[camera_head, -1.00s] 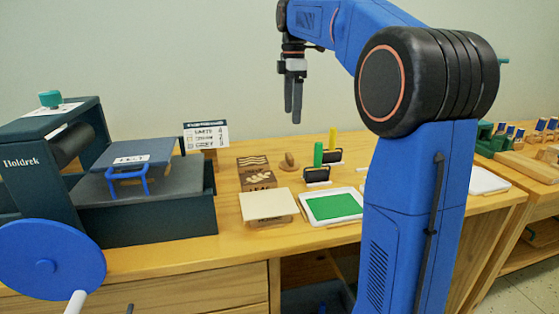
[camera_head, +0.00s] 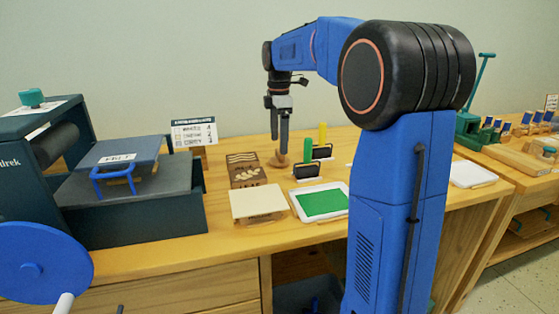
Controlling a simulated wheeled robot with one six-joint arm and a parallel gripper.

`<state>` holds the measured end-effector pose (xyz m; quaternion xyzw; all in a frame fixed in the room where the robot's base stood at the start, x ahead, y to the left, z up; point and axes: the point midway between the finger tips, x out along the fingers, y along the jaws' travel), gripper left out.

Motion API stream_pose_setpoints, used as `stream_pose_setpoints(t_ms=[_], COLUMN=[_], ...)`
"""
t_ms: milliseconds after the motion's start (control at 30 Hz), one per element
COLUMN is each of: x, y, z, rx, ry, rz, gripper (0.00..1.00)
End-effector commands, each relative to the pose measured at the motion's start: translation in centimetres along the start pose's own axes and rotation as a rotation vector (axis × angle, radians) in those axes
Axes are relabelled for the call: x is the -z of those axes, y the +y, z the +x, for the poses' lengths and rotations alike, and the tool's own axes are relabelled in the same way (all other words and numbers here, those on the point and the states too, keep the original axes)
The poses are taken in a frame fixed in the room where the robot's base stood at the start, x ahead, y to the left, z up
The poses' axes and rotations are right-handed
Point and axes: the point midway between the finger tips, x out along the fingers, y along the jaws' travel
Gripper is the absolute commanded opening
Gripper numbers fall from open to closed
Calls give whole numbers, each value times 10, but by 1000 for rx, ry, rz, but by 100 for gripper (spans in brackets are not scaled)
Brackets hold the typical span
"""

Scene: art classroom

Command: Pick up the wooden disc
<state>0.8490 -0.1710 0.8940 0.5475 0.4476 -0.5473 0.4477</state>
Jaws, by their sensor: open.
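The wooden disc (camera_head: 278,161) is a small brown round piece on the wooden workbench, beside the dark carved wooden block. Its upper part is partly hidden behind my gripper's fingers. My gripper (camera_head: 279,146) points straight down with its dark fingers open and nothing visible between them. The fingertips are over or just in front of the disc in the picture; I cannot tell whether they touch it.
The carved block (camera_head: 245,170) is left of the disc, with a cream pad (camera_head: 258,202) in front. A white tray with a green sheet (camera_head: 322,203) is in front. A blue-handled press (camera_head: 130,205) stands left.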

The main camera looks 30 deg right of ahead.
Motion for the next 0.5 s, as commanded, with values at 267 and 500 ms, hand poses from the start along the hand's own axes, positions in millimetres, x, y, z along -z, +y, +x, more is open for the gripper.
stream_pose_setpoints(t_ms=[267, 500], x=[-1, -1], y=[-4, -4], z=[25, 51], rx=[4, 2], ry=[0, 0], rz=[0, 0], gripper=[80, 80])
